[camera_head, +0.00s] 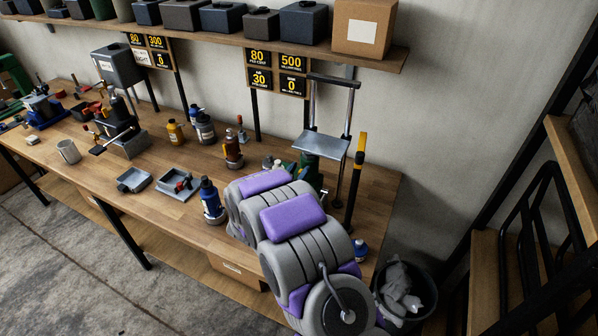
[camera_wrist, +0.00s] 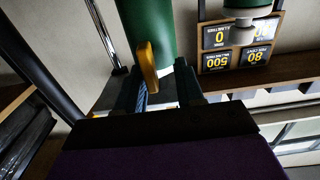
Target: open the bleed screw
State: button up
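I cannot make out the bleed screw for certain in either view. In the wrist view, my gripper (camera_wrist: 160,78) has its two dark fingers apart. A yellow-orange lever-like piece (camera_wrist: 147,66) shows between or just beyond the fingertips, nearer the left finger; whether it touches is unclear. A large green cylinder (camera_wrist: 147,25) stands right behind it. In the head view, part of a green body (camera_head: 309,163) shows at the bench's right end below a metal plate (camera_head: 319,145). My grey and purple arm hides most of it, and my gripper is hidden there.
A black upright lever with a yellow top (camera_head: 360,147) stands right of the plate. A blue bottle (camera_head: 210,198), grey trays (camera_head: 177,184) and other tools lie on the wooden bench (camera_head: 105,205). A shelf of boxes (camera_head: 363,27) hangs above. A bin (camera_head: 405,290) stands at the right.

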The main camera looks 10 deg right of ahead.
jog(key=shift+s+a+r, duration=0.1)
jog(key=shift+a, duration=0.1)
jog(key=shift+d, duration=0.8)
jog(key=c, duration=0.4)
jog(key=shift+a, duration=0.1)
jog(key=shift+c, duration=1.4)
jog(key=shift+a, duration=0.15)
grip_shut()
